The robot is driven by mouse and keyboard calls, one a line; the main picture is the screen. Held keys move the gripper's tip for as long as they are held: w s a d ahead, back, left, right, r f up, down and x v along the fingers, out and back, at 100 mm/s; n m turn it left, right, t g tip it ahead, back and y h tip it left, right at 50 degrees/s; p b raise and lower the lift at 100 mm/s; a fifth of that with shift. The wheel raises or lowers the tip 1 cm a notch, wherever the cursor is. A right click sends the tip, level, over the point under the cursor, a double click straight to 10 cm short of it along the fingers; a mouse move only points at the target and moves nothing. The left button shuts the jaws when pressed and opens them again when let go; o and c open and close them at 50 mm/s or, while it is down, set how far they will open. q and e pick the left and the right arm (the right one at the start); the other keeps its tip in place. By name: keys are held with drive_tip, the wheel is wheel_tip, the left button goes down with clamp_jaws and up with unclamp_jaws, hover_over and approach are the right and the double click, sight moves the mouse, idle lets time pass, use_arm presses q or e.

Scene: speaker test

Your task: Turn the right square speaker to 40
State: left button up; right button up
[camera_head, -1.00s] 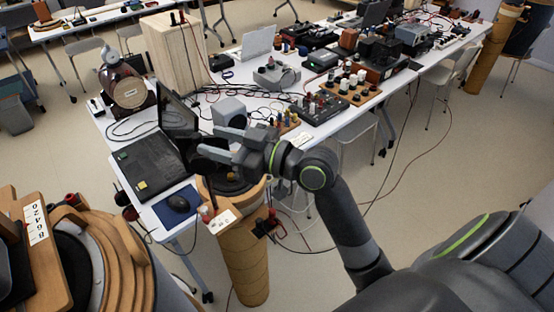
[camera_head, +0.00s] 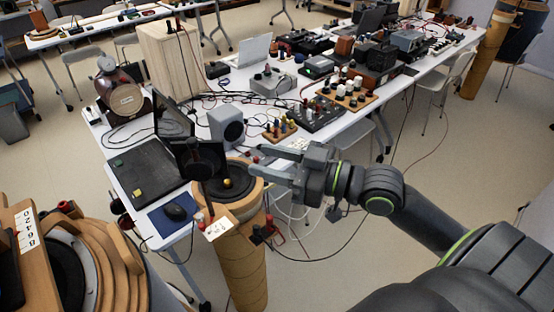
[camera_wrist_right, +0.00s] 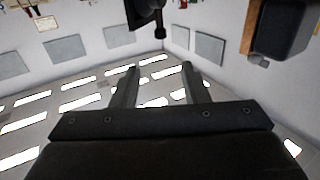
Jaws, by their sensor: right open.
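A small grey square speaker (camera_head: 227,126) with a round dark cone stands on the white table, right of the open laptop. A black, flat-faced unit (camera_head: 200,160) is upright at the tall tan cylinder; I cannot tell whether it is also a square speaker. My right gripper (camera_head: 254,160) is open and empty, its fingers pointing left, to the right of the black unit and apart from it. In the right wrist view the open fingers (camera_wrist_right: 158,80) hold nothing, and a dark object (camera_wrist_right: 145,14) shows at the top edge. No dial setting is readable. My left gripper is not in view.
The tan cylinder (camera_head: 247,255) stands at the table's near edge with a round driver and yellow knob on top. A laptop (camera_head: 145,172), a mouse (camera_head: 175,212) and cables crowd the table. A large wooden speaker (camera_head: 25,230) is at the lower left.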

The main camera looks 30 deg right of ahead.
drive_tip(key=shift+s+d, duration=0.3)
drive_tip(key=shift+s, duration=0.2)
